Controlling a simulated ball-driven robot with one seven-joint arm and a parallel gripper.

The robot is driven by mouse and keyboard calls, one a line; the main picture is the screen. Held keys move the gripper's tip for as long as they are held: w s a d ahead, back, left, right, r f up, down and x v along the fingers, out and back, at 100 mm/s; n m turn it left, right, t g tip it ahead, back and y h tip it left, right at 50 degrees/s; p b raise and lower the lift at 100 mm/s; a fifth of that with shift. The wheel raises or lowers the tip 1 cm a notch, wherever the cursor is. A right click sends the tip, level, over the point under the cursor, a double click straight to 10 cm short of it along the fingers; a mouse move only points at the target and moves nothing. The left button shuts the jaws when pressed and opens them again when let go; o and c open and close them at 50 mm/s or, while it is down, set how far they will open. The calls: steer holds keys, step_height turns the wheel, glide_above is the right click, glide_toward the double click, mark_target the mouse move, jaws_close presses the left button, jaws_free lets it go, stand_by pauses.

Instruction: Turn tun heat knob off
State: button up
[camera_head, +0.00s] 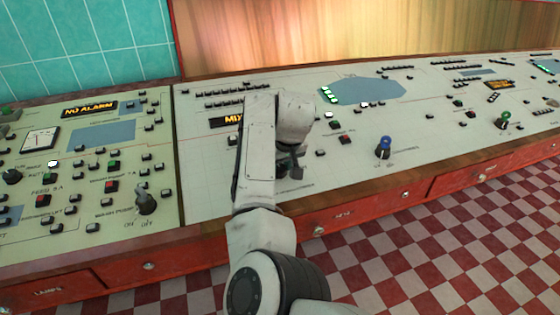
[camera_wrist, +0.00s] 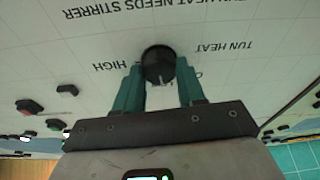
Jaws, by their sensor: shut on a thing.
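The black round tun heat knob (camera_wrist: 158,60) shows in the wrist view, on the pale panel, with the upside-down words "TUN HEAT" and "HIGH" printed near it. A further label to its right is mostly hidden by a finger. My gripper (camera_wrist: 161,78) has its two teal fingers on either side of the knob and is shut on it. In the head view my gripper (camera_head: 289,167) is down at the middle console panel, and the arm and gripper hide the knob there.
A blue knob (camera_head: 384,147) and a red button (camera_head: 344,139) stand to the right on the same panel. A grey on/off knob (camera_head: 146,202) is on the left panel. The console's wooden front edge (camera_head: 356,185) lies below, with red drawers under it.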

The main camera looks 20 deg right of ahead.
steer(key=n+p, duration=0.2)
steer(key=p, duration=0.1)
steer(key=n+p, duration=0.1)
steer(key=p, duration=0.1)
steer(key=shift+d+r+n+y, duration=0.1)
steer(key=shift+r+n+y, duration=0.15)
steer(key=shift+n+y, duration=0.15)
steer(key=n+p, duration=0.1)
steer(key=n, duration=0.1)
steer(key=n+p, duration=0.2)
steer(key=shift+f+g+y, duration=0.2)
steer(key=shift+g+y, duration=0.1)
steer(key=shift+n, duration=0.3)
steer(key=o, duration=1)
steer(key=v, duration=1)
steer(key=shift+s+r+p, duration=0.1)
steer(key=shift+r+p, duration=0.2)
steer(key=shift+p, duration=0.1)
